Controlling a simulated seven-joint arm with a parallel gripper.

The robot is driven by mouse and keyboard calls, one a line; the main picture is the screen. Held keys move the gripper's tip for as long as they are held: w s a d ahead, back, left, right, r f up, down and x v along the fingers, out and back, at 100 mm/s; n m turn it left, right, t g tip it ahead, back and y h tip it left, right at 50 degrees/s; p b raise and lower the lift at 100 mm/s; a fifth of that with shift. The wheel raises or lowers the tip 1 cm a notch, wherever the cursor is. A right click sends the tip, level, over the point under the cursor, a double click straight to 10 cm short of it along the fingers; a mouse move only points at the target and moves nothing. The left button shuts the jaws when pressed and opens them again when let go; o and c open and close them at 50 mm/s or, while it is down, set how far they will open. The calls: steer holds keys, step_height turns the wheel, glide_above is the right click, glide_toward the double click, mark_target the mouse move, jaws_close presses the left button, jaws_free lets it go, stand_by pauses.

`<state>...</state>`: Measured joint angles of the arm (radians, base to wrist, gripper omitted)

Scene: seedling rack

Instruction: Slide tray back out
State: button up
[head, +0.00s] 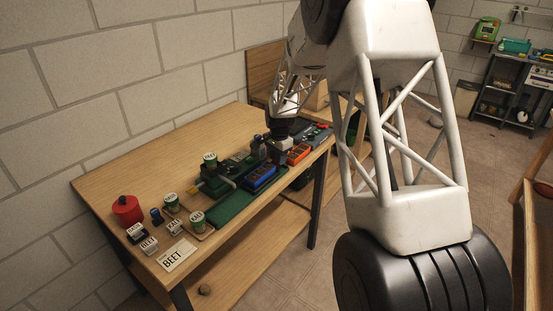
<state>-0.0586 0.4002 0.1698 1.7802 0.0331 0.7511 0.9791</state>
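A flat green tray-like panel (232,207) lies along the front edge of the wooden bench (118,178). A blue tray (261,178) sits just behind its far end, and an orange tray (298,153) is farther right. I cannot tell which of these is the task's tray. My gripper (264,157) is low over the bench, close behind the blue and orange trays. Its fingers are dark, small and partly lost among dark objects. I cannot tell whether they are open or touching anything.
Green labelled pots (197,220) stand near the panel. A red jar (127,208), small lettered blocks (149,245) and a BEET card (176,255) are at the near left end. Dark tools (317,132) lie at the right end. The bench's back left is bare.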

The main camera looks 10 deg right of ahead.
steer(key=shift+o, duration=0.9)
steer(key=shift+a, duration=0.1)
steer(key=shift+s, duration=0.1)
steer(key=shift+s+r, duration=0.1)
steer(key=shift+r, duration=3.8)
